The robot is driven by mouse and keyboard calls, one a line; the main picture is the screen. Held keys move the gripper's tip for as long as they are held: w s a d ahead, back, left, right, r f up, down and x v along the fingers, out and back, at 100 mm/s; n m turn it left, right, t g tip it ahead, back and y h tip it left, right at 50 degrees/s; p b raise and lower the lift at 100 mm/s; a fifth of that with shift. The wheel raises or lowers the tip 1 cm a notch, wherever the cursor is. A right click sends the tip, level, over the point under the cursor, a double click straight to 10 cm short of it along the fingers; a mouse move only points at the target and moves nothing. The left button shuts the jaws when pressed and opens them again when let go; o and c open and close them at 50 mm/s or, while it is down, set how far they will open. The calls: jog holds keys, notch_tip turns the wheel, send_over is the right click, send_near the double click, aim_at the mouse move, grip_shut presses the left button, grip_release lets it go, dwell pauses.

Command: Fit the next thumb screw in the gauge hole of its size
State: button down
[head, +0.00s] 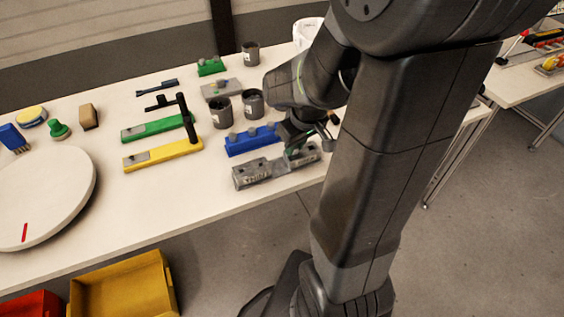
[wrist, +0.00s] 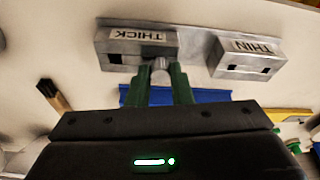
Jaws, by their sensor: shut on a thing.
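The grey metal gauge (head: 281,168) lies near the front table edge, with two raised blocks. In the wrist view the THICK block (wrist: 137,37) is at left and the THIN block (wrist: 247,55) at right. One dark hole shows in THICK and two in THIN. My gripper (head: 301,148) is at the gauge's right block in the head view. Its green fingers (wrist: 166,85) are shut on a small grey thumb screw (wrist: 160,66), in front of the THICK block's right part. I cannot tell whether its tip is in a hole. A blue rack (head: 250,140) with grey knobs stands behind.
Dark cups (head: 220,111) stand behind the rack. Yellow (head: 163,154) and green (head: 155,128) fixtures lie to the left, with a white turntable (head: 45,200) further left. The table is bare between the yellow fixture and the gauge. My arm hides the table's right part.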

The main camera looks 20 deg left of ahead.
jog(key=shift+f, duration=0.1)
jog(key=c, duration=1.2)
grip_release()
jog(key=p+v, duration=0.2)
jog(key=v, duration=1.2)
jog(key=shift+a+f, duration=0.1)
jog(key=b+x, duration=0.2)
jog(key=x, duration=1.1)
jog(key=shift+f, duration=0.4)
jog(key=shift+r, duration=0.1)
